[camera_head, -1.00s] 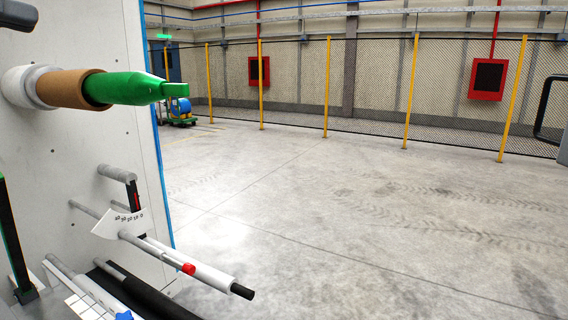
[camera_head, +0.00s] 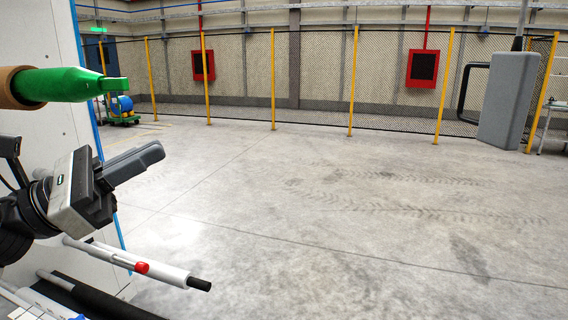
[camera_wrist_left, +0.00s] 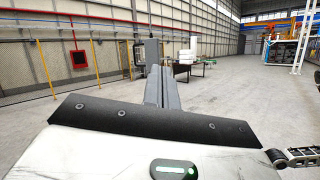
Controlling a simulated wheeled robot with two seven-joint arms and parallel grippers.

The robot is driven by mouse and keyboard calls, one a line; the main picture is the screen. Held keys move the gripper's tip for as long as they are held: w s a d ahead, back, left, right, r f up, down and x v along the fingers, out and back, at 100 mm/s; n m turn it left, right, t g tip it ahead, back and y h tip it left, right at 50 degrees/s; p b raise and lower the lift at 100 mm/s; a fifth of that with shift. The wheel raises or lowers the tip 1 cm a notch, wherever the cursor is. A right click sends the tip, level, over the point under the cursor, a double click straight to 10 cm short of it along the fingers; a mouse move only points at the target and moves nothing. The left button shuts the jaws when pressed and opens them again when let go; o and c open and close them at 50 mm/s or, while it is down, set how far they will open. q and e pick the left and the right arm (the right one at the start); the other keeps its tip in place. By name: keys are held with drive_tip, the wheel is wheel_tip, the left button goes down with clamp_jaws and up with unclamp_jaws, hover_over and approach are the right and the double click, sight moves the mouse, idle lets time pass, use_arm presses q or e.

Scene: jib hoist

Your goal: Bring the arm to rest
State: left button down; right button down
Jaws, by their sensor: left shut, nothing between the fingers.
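My left gripper (camera_head: 150,158) comes in from the left edge of the head view. Its two grey fingers are together, with nothing between them, and point right and slightly up. It is in front of the white machine panel, below a green-tipped spindle (camera_head: 70,85) and above a white roller with a red collar (camera_head: 165,272). It appears clear of both. In the left wrist view the closed fingers (camera_wrist_left: 161,85) point ahead over open floor. My right gripper is not in view.
The white panel (camera_head: 50,135) with rods and rollers stands at the left. A mesh fence with yellow posts (camera_head: 273,80) runs along the back. The concrete floor (camera_head: 330,220) between is clear.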

use_arm(q)
wheel_tip(320, 180, down, 26)
drive_tip(key=w+a+n+t+y, duration=0.15)
drive_tip(key=n+t+y, duration=0.95)
drive_tip(key=n, duration=2.2)
drive_tip(key=s+d+f+n+g+y, duration=0.2)
drive_tip(key=s+f+n+g, duration=0.3)
drive_tip(key=s+f+n, duration=0.3)
drive_tip(key=s+d+f+n+g+y, duration=0.3)
drive_tip(key=s+f+n+g, duration=0.2)
drive_tip(key=f, duration=1)
drive_tip(key=s+n, duration=0.3)
drive_tip(key=shift+s+g+y, duration=0.2)
drive_tip(key=shift+g+y, duration=0.2)
